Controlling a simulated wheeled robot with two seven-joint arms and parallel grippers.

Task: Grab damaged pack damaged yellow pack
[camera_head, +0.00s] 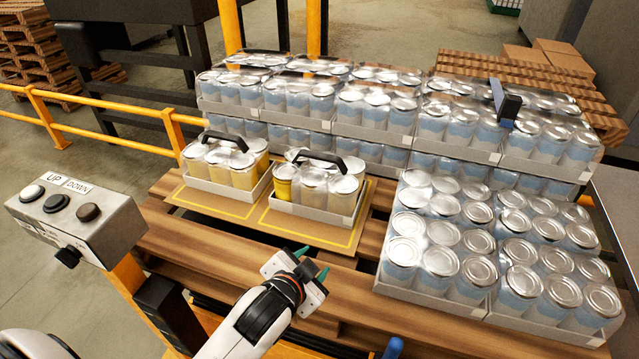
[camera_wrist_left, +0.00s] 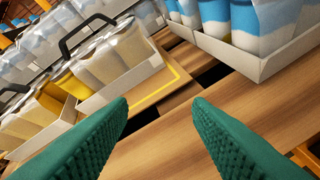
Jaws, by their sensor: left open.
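Two yellow packs with black handles stand side by side on yellow-outlined brown sheets on the wooden pallet: the left pack (camera_head: 225,165) and the right pack (camera_head: 318,185). Each is a white tray of cans. The right pack has a bare-looking yellow can at its left corner, while its other cans look pale and wrapped; I cannot tell for certain which pack is damaged. My left gripper (camera_head: 311,264) is open and empty, in front of and below the right pack. In the left wrist view its green fingers (camera_wrist_left: 160,108) are apart, with the right pack (camera_wrist_left: 105,65) beyond them, upper left. My right gripper is out of view.
Blue-and-silver can trays (camera_head: 480,240) fill the pallet's right side, and more stacked trays (camera_head: 350,105) stand behind. A control box (camera_head: 80,215) with buttons stands at left. A yellow rail (camera_head: 100,130) runs behind it. Bare pallet boards (camera_head: 215,250) lie in front of the packs.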

